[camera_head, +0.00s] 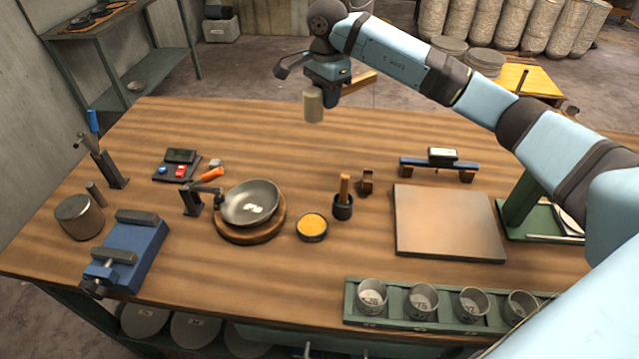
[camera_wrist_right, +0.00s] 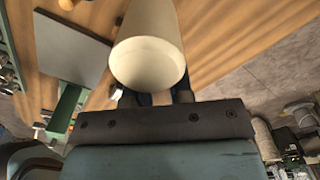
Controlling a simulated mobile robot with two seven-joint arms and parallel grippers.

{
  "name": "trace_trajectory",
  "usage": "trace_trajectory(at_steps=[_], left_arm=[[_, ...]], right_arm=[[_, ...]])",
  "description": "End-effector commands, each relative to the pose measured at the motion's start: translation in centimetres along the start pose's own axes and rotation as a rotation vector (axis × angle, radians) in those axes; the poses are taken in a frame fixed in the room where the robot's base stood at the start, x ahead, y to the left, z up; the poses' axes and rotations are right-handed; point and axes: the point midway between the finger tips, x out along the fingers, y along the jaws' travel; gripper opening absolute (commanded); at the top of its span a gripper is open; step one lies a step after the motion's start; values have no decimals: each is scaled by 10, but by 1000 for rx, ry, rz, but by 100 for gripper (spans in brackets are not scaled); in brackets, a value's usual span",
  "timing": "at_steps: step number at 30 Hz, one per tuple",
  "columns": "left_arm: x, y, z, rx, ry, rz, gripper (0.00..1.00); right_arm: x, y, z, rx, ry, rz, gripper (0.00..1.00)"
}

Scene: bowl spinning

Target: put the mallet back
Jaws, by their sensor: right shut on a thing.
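The mallet has a pale, cream cylindrical head (camera_head: 313,106) and a light wooden handle (camera_head: 359,83). My right gripper (camera_head: 330,88) is shut on it above the far edge of the workbench, with the head hanging at the left and the handle sticking out to the right. In the right wrist view the mallet head (camera_wrist_right: 148,60) fills the upper middle and hides the fingertips. I cannot tell which spot is the mallet's place. My left gripper is not in view.
The wooden bench (camera_head: 300,150) is clear below the mallet. On it stand a pan (camera_head: 250,203) on a round board, a black cup (camera_head: 343,208) with a wooden stick, a small bracket (camera_head: 367,183), a blue-topped rack (camera_head: 420,163), a flat plate (camera_head: 447,222) and a blue vise (camera_head: 135,255).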

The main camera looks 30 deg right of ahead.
Motion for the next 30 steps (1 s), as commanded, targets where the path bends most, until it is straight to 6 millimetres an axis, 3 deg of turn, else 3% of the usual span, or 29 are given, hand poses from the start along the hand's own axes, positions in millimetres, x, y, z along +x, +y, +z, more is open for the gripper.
trace_trajectory(at_steps=[5, 8, 22, 30], left_arm=[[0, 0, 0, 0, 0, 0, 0], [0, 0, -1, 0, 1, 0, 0], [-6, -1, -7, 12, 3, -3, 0], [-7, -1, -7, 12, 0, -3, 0]], right_arm=[[-2, -2, 0, 16, -1, 0, 0], [9, -2, 0, 18, -1, 3, 0], [127, -1, 2, 20, -3, 4, 0], [155, -2, 2, 19, -2, 0, 0]])
